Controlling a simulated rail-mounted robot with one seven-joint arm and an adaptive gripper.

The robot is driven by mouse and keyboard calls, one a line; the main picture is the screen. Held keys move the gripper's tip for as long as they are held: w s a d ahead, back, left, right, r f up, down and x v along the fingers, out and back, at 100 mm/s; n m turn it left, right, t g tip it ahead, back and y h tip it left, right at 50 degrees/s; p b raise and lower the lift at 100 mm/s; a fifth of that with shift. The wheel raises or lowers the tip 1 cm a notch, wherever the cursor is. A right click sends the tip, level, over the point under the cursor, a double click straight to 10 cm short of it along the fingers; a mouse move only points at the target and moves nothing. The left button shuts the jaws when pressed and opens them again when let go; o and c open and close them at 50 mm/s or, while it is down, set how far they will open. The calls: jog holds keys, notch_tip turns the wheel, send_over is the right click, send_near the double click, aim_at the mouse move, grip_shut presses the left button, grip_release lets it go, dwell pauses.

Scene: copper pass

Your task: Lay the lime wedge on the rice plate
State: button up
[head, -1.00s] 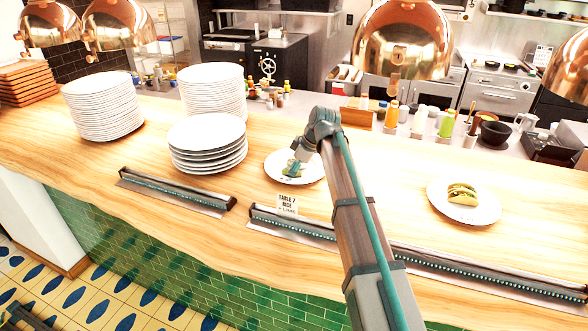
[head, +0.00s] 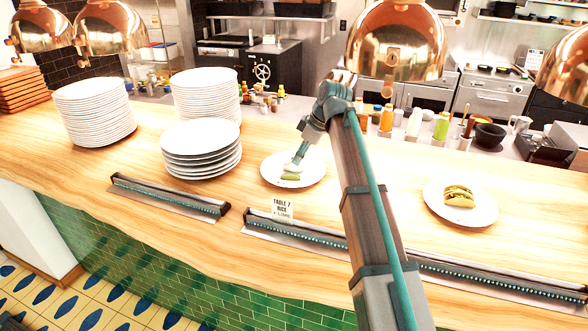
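The rice plate (head: 312,177) is a white plate on the wooden counter, behind a small ticket (head: 283,209) reading "TABLE 7 RICE" with a smaller line below. A small pale and green item (head: 291,177) lies on its left half. The green part looks like the lime wedge, but it is too small to separate clearly from any rice. My gripper (head: 295,167) points down just above this item. Its fingertips are small and blurred, so I cannot tell whether they are open or touching it.
Stacks of white plates (head: 201,163) stand to the left. Another plate (head: 480,214) with tacos (head: 459,196) is to the right. Dark rails (head: 330,238) run along the counter's front. A copper heat lamp (head: 396,45) hangs behind my arm. Bottles line the back.

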jog(key=shift+v, duration=1.85)
